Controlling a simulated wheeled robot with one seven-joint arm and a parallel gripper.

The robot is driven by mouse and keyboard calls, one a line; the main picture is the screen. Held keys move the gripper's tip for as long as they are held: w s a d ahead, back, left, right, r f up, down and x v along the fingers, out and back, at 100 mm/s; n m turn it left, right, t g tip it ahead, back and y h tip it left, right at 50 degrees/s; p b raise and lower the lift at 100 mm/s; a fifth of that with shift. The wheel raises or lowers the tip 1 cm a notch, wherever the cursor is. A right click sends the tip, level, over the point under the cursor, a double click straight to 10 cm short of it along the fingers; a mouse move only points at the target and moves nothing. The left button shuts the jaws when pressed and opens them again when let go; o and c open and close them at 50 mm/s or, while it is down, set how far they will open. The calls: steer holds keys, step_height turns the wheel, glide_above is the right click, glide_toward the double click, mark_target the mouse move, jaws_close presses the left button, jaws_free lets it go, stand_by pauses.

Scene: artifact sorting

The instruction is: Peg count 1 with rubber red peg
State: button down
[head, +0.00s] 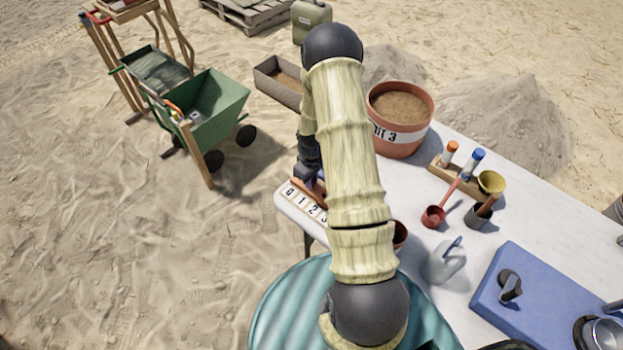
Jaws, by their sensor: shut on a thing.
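A count board (304,201) with white number tiles lies at the left corner of the white table. The tiles 0, 1 and 2 read clearly, and the 3 is partly covered by my arm. A reddish-brown strip runs along the board behind the tiles. My gripper (308,174) is just above and behind the board's left part, beside my arm. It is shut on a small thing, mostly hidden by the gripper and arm. I cannot make out the red peg clearly, nor whether anything touches the board.
A green wheelbarrow (212,108) stands left on sand.

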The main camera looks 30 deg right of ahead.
steer(key=shift+f, duration=0.25)
steer(key=c, duration=1.3)
jaws_free()
step_height(320, 180, up, 17)
steer(key=shift+r+b, duration=0.2)
steer(key=shift+b, duration=0.65)
